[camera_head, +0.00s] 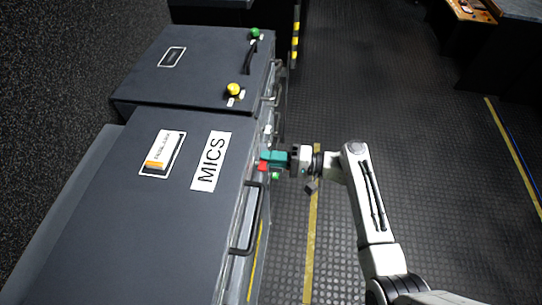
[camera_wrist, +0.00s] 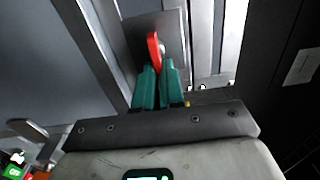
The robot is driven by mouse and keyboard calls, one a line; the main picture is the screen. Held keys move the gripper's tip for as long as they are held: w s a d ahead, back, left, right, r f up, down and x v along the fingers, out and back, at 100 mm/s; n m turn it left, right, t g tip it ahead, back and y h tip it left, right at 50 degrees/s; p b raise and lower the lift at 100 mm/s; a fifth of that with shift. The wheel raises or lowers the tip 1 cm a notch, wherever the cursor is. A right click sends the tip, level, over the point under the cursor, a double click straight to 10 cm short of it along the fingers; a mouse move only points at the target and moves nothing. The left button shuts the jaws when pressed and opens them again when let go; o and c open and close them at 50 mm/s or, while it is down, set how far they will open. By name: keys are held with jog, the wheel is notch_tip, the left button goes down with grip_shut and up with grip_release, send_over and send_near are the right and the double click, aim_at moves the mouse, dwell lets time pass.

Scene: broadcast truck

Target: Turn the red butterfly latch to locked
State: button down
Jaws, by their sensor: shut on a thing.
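The red butterfly latch (camera_wrist: 154,50) sits on a metal plate (camera_wrist: 130,36) on the side of the dark case labelled MICS. In the wrist view its red wing stands upright, tilted a little left at the top. My gripper (camera_wrist: 160,75) has teal fingers closed around the lower part of the wing, which hides that part. In the head view my gripper (camera_head: 264,159) reaches the case side from the right, and a bit of the red latch (camera_head: 262,167) shows at its fingertips. The latch's locked or unlocked state cannot be told.
The MICS case (camera_head: 150,225) has a black handle (camera_head: 246,220) near the latch. A second case (camera_head: 200,70) with a yellow knob (camera_head: 233,89) and a green knob (camera_head: 255,33) stands behind it. Open floor with a yellow line (camera_head: 312,215) lies to the right.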

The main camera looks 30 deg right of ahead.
jog(key=shift+s+a+f, duration=0.2)
jog(key=shift+s+f, duration=0.1)
jog(key=shift+f, duration=0.05)
jog(key=c, duration=1.3)
grip_release()
jog(key=shift+r, duration=0.1)
jog(key=shift+o, duration=0.3)
jog(key=shift+r, duration=0.1)
jog(key=shift+w, duration=0.1)
jog(key=b+v, duration=0.1)
jog(key=v, duration=1)
